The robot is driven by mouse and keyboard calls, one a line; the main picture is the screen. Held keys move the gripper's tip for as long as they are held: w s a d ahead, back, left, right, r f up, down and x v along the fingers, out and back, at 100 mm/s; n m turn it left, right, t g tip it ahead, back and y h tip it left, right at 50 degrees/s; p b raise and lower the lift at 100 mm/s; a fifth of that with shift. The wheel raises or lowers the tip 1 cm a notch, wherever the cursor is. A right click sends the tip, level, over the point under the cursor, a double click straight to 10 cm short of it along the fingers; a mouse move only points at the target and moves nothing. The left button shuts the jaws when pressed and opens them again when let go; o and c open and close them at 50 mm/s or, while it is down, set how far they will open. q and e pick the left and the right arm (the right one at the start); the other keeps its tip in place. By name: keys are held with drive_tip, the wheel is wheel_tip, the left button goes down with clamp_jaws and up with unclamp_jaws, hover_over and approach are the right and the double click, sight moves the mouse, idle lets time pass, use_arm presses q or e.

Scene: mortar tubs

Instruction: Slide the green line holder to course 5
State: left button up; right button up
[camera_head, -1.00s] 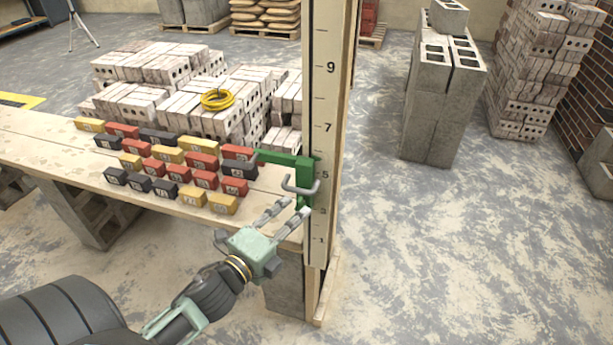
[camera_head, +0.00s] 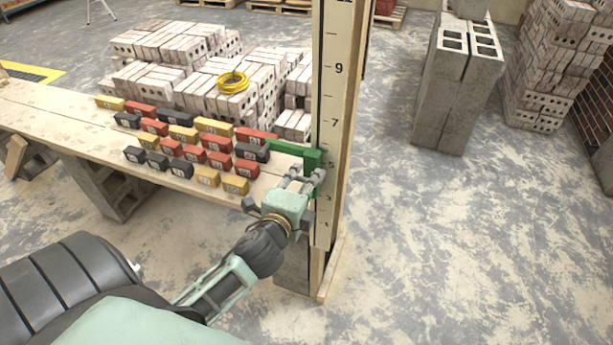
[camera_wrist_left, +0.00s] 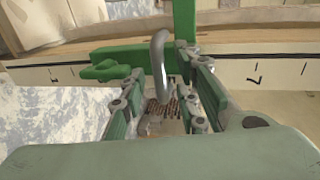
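The green line holder (camera_head: 299,154) sits on the upright course pole (camera_head: 334,95), its bracket beside the 5 mark. Its arm reaches left, over the bench end. My left gripper (camera_head: 307,176) is at the holder's front and partly hides its lower part. In the left wrist view, the grey bent handle (camera_wrist_left: 159,62) of the holder stands between the two fingers of my left gripper (camera_wrist_left: 163,88). The fingers look apart, with space on both sides of the handle. The pole's 7 shows at the right of that view. My right gripper is out of view.
Several red, yellow and black numbered blocks (camera_head: 191,152) lie on the wooden bench (camera_head: 58,122) left of the pole. Stacked bricks (camera_head: 180,45) and a yellow line coil (camera_head: 232,82) are behind it. Grey concrete blocks (camera_head: 455,95) stand at right; the floor before them is clear.

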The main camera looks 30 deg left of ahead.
use_arm(q)
drive_tip(key=shift+w+a+f, duration=0.15)
drive_tip(key=shift+w, duration=0.4)
drive_tip(key=c, duration=0.7)
clamp_jaws()
drive_tip(key=shift+f, duration=0.15)
